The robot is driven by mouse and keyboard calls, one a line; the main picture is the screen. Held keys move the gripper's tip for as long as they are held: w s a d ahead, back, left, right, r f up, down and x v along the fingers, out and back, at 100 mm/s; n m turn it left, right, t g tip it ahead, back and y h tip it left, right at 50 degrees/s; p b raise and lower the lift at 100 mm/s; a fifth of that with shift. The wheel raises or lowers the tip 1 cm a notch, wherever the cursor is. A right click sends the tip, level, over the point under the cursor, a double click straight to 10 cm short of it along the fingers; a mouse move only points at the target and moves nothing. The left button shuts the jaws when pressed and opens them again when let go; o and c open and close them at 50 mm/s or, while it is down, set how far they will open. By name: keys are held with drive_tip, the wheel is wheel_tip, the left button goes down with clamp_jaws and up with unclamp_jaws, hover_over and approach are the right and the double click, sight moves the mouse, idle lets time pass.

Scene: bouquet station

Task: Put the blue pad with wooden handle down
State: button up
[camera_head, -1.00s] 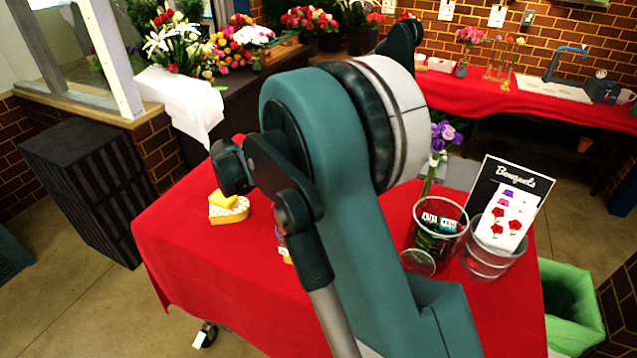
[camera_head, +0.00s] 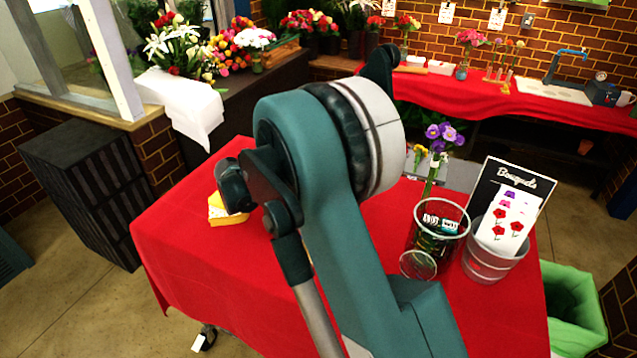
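I see no blue pad with wooden handle in the head view; my arm covers much of the red-covered table (camera_head: 190,270) and may hide it. My gripper does not show clearly and seems to be behind my own arm links. Whether it holds anything cannot be seen.
A yellow item (camera_head: 218,212) lies at the table's left, partly behind my arm. The table's front left is bare.

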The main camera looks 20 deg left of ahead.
drive_tip(key=shift+s+d+f+b, duration=0.1)
drive_tip(key=shift+f+b, duration=0.3)
drive_tip(key=shift+f, duration=0.35)
drive_tip(key=o, duration=0.9)
drive_tip(key=shift+f, duration=0.1)
drive_tip(key=shift+r+p, duration=0.4)
drive_tip(key=shift+r, duration=0.1)
drive_tip(key=v, duration=0.6)
drive_tip(key=p+v, duration=0.1)
drive_tip(key=v, duration=0.5)
drive_tip(key=shift+r, duration=0.3)
drive_tip(key=shift+w, duration=0.2)
